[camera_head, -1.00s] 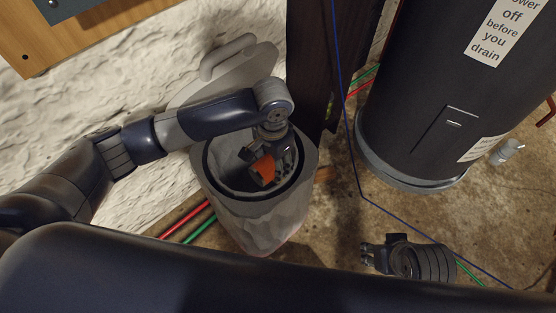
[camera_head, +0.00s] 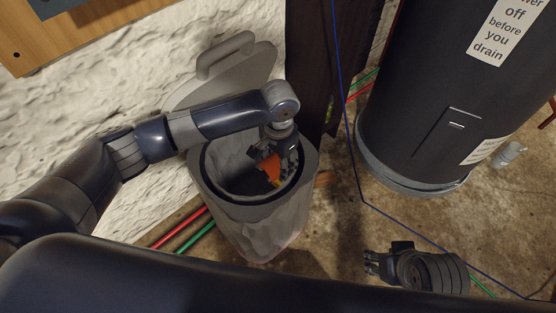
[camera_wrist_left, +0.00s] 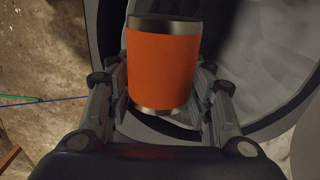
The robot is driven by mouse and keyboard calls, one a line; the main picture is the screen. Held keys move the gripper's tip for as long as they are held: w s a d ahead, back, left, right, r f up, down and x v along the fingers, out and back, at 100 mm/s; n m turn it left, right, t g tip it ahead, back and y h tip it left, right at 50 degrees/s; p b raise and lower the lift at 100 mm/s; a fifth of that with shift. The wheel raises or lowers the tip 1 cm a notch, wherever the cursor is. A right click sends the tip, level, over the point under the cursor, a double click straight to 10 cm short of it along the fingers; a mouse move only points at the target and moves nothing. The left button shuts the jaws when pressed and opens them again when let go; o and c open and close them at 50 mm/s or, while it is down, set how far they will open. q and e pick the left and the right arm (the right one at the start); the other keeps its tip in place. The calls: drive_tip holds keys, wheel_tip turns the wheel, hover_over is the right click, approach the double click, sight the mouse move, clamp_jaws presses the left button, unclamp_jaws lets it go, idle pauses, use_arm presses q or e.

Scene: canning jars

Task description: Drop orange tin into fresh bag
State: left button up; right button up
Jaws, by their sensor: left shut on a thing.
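The orange tin (camera_head: 271,168) is a short cylinder with bare metal bands at its ends. My left gripper (camera_head: 270,163) is shut on it and holds it over the mouth of a bin, partly hiding it. In the left wrist view the tin (camera_wrist_left: 162,62) sits between the two fingers of my left gripper (camera_wrist_left: 162,100). A pale grey bag (camera_head: 225,160) lines the inside of the bin and its lower part is in shadow. My right gripper (camera_head: 374,266) is at the lower right, apart from the bin, and looks empty; its finger gap is unclear.
The grey bin (camera_head: 258,225) has its lid (camera_head: 225,75) raised against the rough white wall. A dark tank (camera_head: 430,110) stands to the right. Red and green pipes (camera_head: 190,231) run behind the bin. A blue line (camera_head: 347,120) hangs between bin and tank.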

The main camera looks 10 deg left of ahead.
use_arm(q)
drive_tip(key=shift+f, duration=0.45)
drive_tip(key=o, duration=1)
use_arm(e)
drive_tip(key=shift+r, duration=0.2)
use_arm(q)
drive_tip(key=shift+r, duration=0.2)
wheel_tip(320, 180, up, 7)
drive_tip(key=shift+r+p, duration=0.1)
drive_tip(key=shift+p, duration=1)
wheel_tip(320, 180, up, 4)
drive_tip(key=shift+d+r+p, duration=0.1)
drive_tip(key=shift+r+p, duration=0.1)
drive_tip(key=shift+p, duration=0.45)
drive_tip(key=shift+r, duration=0.6)
use_arm(e)
drive_tip(key=x, duration=0.6)
